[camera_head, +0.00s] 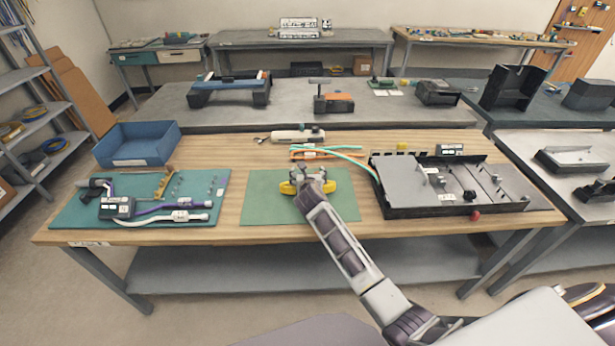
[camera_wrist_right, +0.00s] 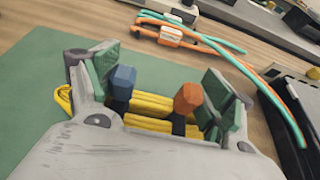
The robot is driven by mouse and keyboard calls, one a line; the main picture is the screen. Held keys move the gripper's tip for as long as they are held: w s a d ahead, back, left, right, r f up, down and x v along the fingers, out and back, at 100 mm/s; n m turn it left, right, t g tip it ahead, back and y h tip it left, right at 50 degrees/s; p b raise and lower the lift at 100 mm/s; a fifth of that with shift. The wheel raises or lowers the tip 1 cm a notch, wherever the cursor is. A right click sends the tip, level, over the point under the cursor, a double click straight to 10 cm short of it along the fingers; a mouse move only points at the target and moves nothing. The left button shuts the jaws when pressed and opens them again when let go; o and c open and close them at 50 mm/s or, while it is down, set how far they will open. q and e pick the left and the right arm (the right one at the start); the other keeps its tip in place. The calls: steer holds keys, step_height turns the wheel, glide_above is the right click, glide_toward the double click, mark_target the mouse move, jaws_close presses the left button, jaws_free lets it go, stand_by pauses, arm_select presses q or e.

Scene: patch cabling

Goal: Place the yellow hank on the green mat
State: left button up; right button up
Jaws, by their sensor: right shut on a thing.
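The green mat (camera_head: 268,209) lies flat at the front middle of the wooden table. My right gripper (camera_head: 312,180) is over the mat's upper middle, shut on the yellow hank (camera_head: 344,192), whose ends show on both sides of it. In the right wrist view the yellow hank (camera_wrist_right: 152,105) lies between the green-padded fingers, with a blue and an orange plug end standing up from it. The mat (camera_wrist_right: 32,115) shows below. I cannot tell whether the hank touches the mat. My left gripper is not in view.
An orange and teal cable bundle (camera_head: 322,152) lies behind the mat. A grey open equipment tray (camera_head: 405,172) stands to the right. A teal board with cables (camera_head: 80,212) lies to the left, with a blue bin (camera_head: 137,145) behind it. The mat's left part is clear.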

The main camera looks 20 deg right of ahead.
steer(key=shift+f, duration=0.2)
steer(key=shift+f, duration=0.1)
steer(key=o, duration=1.6)
steer(key=shift+o, duration=0.2)
steer(key=v, duration=1.2)
